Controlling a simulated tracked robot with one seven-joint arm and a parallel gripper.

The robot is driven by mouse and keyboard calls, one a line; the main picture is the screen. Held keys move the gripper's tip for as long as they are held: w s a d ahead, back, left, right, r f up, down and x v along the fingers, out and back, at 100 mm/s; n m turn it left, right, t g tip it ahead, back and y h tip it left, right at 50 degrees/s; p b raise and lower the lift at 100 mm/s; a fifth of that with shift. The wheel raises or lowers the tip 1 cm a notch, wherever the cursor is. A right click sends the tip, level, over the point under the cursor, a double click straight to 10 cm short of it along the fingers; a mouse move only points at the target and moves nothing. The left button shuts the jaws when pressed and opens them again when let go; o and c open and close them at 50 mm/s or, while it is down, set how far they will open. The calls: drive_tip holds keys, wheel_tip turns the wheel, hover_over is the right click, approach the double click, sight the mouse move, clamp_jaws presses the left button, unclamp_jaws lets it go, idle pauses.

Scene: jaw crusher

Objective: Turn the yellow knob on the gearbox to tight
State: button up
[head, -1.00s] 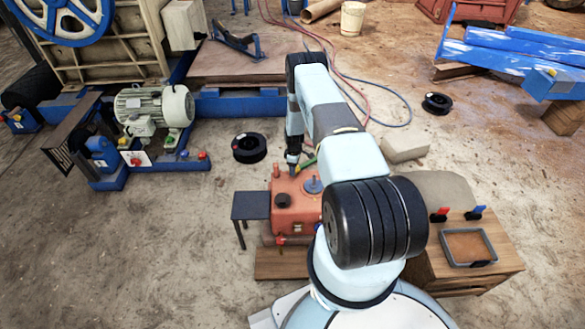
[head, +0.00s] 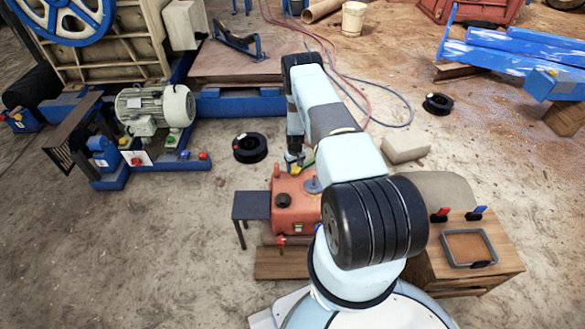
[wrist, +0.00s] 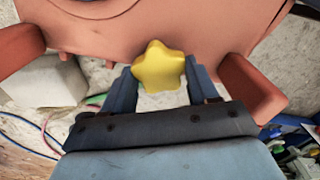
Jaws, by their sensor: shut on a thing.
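The yellow star-shaped knob (wrist: 159,67) is at the middle of the wrist view, on the side of the orange-red gearbox (wrist: 100,25). My gripper (wrist: 160,82) has a finger on each side of the knob and is shut on it. In the head view the gearbox (head: 287,221) stands on a wooden base in front of me. My gripper (head: 294,165) is at its far edge, and a small bit of the yellow knob (head: 296,169) shows there. I cannot read any tight mark.
A small dark side table (head: 251,206) stands left of the gearbox. A wooden cabinet (head: 440,290) with red and blue handles and a grey-rimmed tray (head: 447,250) is at right. A black spool (head: 249,148) and a pale block (head: 405,149) lie on the floor beyond.

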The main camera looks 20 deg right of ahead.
sight(294, 167)
drive_tip(key=m, duration=0.7)
drive_tip(key=shift+w+r, duration=0.2)
drive_tip(key=shift+w, duration=0.15)
drive_tip(key=shift+m, duration=1.7)
drive_tip(key=shift+w+a+m, duration=0.1)
drive_tip(key=shift+a+m, duration=0.15)
drive_tip(key=shift+m, duration=0.05)
drive_tip(key=o, duration=1.1)
drive_tip(key=shift+s+d, duration=0.15)
drive_tip(key=shift+s, duration=0.05)
drive_tip(key=shift+c, duration=0.2)
drive_tip(key=shift+f, duration=0.1)
drive_tip(key=shift+s, duration=0.1)
wheel_tip(294, 167, up, 14)
drive_tip(key=shift+f, duration=0.2)
